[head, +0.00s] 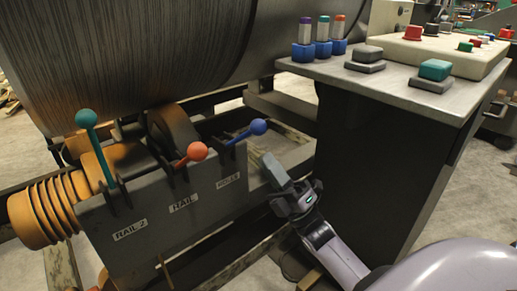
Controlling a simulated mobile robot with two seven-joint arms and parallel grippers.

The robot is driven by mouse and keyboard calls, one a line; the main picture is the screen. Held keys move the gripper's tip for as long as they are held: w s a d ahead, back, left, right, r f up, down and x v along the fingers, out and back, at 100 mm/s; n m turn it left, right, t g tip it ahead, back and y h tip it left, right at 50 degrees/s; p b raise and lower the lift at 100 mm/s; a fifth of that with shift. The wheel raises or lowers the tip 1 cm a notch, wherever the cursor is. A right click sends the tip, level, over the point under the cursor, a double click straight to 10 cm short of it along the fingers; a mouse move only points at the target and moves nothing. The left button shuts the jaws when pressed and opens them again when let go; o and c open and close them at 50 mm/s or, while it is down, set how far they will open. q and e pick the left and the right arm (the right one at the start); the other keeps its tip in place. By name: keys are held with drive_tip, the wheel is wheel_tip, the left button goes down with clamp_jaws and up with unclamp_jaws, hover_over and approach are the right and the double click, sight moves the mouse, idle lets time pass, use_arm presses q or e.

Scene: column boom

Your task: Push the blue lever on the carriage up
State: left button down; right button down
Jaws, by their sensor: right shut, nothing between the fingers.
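The blue lever (258,127) is on the grey carriage (150,225), at the right end of a row of levers, above a label that is too small to read surely. Its ball end leans to the right and a little up from its slot. My right gripper (272,165) comes in from the lower right, with its fingers pointing up and left. It is shut and empty, below and slightly right of the blue ball, with a visible gap between them. My left gripper is not in view.
A red lever (197,151) and an upright green lever (87,119) stand left of the blue one. A large dark drum (150,60) is behind them. A console (400,95) with several buttons and blue-based switches stands at the right, close to my right arm.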

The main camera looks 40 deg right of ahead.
sight(241, 137)
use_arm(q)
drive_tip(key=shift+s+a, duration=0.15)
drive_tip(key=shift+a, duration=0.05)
use_arm(e)
drive_tip(key=x, duration=0.4)
drive_tip(key=shift+w+r, duration=0.2)
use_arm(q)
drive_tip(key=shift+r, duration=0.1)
